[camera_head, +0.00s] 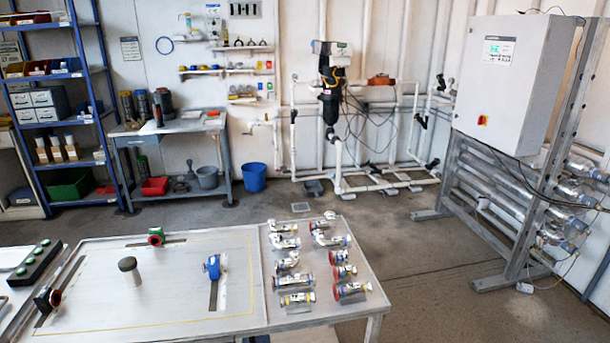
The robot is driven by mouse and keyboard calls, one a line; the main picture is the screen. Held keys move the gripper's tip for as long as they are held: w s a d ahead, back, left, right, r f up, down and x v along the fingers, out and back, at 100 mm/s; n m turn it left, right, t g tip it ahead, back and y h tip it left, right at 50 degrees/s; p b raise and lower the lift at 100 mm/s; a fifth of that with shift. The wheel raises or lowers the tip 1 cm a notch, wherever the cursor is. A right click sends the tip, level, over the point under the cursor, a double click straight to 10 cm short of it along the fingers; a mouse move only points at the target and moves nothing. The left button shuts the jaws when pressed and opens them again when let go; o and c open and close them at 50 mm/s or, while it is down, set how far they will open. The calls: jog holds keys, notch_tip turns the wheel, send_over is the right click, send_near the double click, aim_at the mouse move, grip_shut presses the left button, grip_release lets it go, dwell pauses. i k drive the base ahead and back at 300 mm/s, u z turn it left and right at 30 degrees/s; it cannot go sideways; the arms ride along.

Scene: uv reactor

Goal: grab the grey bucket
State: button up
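The grey bucket (208,178) stands upright on the lower shelf of the grey workbench (172,124) against the back wall. It is at the right end of that shelf, and its rim shows. My gripper is not in view.
A blue bucket (254,178) stands on the floor right of the workbench. A red bin (155,187) shares the lower shelf. A large table (95,325) with fittings fills the foreground. Blue shelving (77,97) is at left, and a control-cabinet rack (497,85) at right. Open floor (420,260) lies between.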

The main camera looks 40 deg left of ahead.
aim_at(208, 175)
jog(key=u, duration=0.4)
jog(key=i, duration=3.9)
jog(key=u, duration=0.55)
